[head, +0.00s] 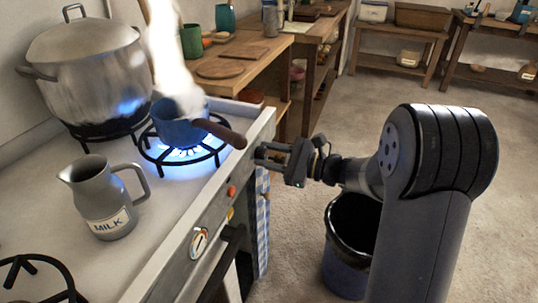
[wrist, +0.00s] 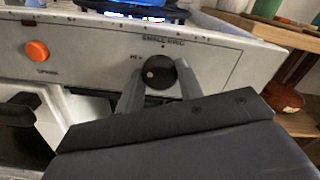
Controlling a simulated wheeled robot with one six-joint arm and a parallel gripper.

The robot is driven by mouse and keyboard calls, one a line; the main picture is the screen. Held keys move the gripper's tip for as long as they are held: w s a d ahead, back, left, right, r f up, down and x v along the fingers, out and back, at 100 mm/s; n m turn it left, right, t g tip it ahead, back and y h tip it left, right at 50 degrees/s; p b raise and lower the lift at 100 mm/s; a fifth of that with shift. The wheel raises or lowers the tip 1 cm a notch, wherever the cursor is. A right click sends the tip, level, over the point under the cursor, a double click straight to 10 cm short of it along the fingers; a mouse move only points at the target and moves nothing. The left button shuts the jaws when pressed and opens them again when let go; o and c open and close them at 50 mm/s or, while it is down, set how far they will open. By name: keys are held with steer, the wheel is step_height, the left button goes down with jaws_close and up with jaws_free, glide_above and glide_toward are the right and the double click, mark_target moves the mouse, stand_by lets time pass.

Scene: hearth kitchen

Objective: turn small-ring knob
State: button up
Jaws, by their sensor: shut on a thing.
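The small-ring knob (wrist: 160,73) is a round black knob with a pale dot, under the label "SMALL RING" in the wrist view. My gripper (wrist: 158,88) is shut on the knob, with one finger at each side of it. In the head view my gripper (head: 268,152) is at the right end of the stove front, and the knob is hidden there. The small ring (head: 184,154) burns with a blue flame. A blue saucepan (head: 178,130) with a brown handle sits on it, with a tall white plume above.
A big lidded pot (head: 88,68) stands on the back ring over a blue flame. A grey milk jug (head: 106,205) stands on the stove top. An orange knob (wrist: 37,51) is left of the small-ring knob. A dark bin (head: 345,262) stands on the floor.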

steer(key=shift+r+m+p, duration=0.1)
steer(key=shift+m+p, duration=0.2)
steer(key=shift+p, duration=0.3)
steer(key=m+p, duration=0.1)
steer(key=p, duration=0.2)
steer(key=shift+r+m, duration=0.15)
steer(key=shift+m, duration=0.25)
steer(key=m+p, duration=0.3)
steer(key=p, duration=0.1)
steer(key=shift+m+p, duration=0.3)
steer(key=shift+p, duration=0.05)
steer(key=m+p, duration=0.4)
steer(key=p, duration=0.1)
steer(key=shift+s, duration=0.1)
steer(key=m+p, duration=0.1)
steer(key=m, duration=0.1)
steer(key=m+p, duration=0.1)
steer(key=p, duration=0.1)
steer(key=shift+f+m, duration=0.2)
steer(key=shift+m, duration=0.2)
steer(key=shift+p, duration=0.3)
steer(key=o, duration=1)
